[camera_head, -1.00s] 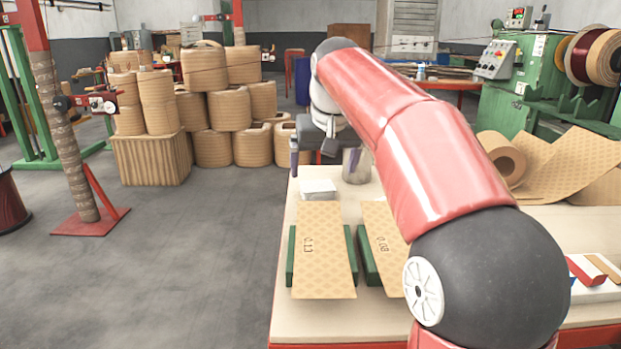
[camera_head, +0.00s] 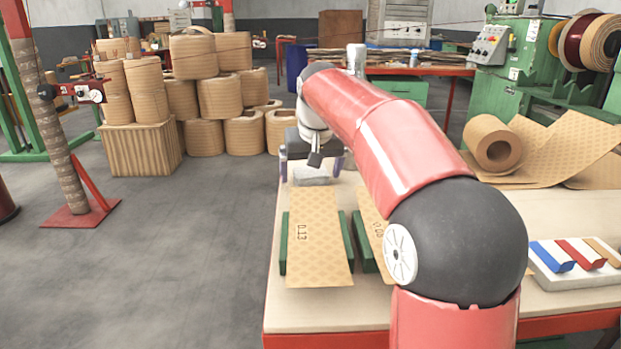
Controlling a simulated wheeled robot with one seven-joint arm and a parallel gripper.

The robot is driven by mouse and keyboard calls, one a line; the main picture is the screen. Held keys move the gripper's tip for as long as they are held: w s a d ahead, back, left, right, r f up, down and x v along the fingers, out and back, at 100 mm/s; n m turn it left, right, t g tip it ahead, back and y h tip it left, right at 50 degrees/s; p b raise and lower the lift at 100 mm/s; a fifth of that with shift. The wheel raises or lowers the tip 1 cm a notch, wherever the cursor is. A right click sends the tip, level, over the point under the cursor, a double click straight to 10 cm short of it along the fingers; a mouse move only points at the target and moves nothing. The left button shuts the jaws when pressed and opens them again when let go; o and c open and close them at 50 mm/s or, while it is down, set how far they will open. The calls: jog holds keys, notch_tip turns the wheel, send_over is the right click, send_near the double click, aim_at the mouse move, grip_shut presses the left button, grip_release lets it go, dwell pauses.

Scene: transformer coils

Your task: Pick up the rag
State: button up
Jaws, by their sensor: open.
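The rag (camera_head: 311,177) appears as a small, pale grey-white folded pad at the far left of the workbench, behind the paper sheet marked 0.13. My gripper (camera_head: 310,171) is at the rag, pointing down, with one finger showing on each side of it. The jaws are open. The gripper body covers the rag's far part, and I cannot tell whether the fingers touch it.
The workbench (camera_head: 308,311) holds patterned paper sheets (camera_head: 318,240) on green blocks (camera_head: 362,245) just in front. A paper roll (camera_head: 493,146) and a tray (camera_head: 588,280) with coloured pieces are at the right. Open floor lies left.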

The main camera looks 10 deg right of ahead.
aim_at(312, 173)
jog(key=shift+c, duration=0.3)
jog(key=c, duration=1)
jog(key=shift+r, duration=0.1)
notch_tip(312, 173, up, 10)
jog(key=p, duration=0.3)
jog(key=o, duration=0.3)
jog(key=shift+c, duration=1.1)
jog(key=shift+d, duration=0.1)
